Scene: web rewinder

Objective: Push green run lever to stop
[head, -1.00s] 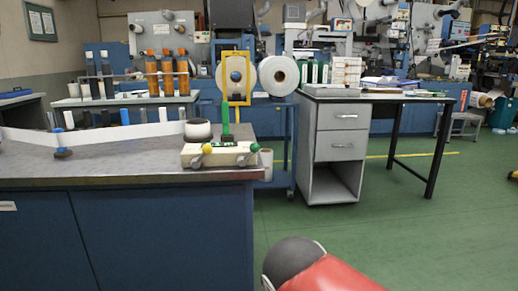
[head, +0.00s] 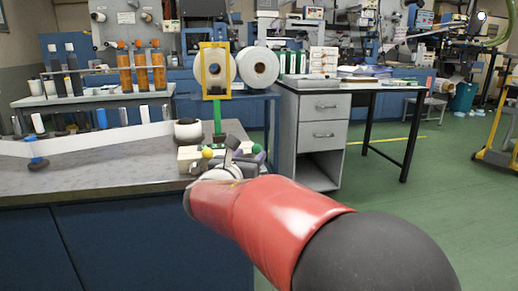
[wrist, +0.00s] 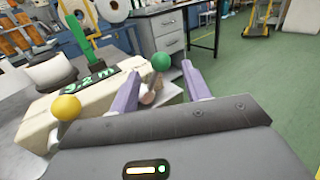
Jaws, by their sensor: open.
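The green run lever (wrist: 161,63) is a round green ball on a short stem at the right end of a cream control box (wrist: 90,108). In the wrist view it shows between the two purple fingers of my open gripper (wrist: 159,80), just beyond their tips. I cannot tell whether either finger touches it. The head view shows the green knob (head: 256,148) just beside my gripper (head: 240,157), which partly hides the box. A second lever with a yellow ball (wrist: 66,107) is on the box's left end, left of the left finger.
A green post and yellow frame (head: 214,70) rise behind the box. A white roll (head: 188,131) and a white web strip (head: 100,139) lie left on the grey bench (head: 90,175). A grey drawer desk (head: 322,106) stands behind right.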

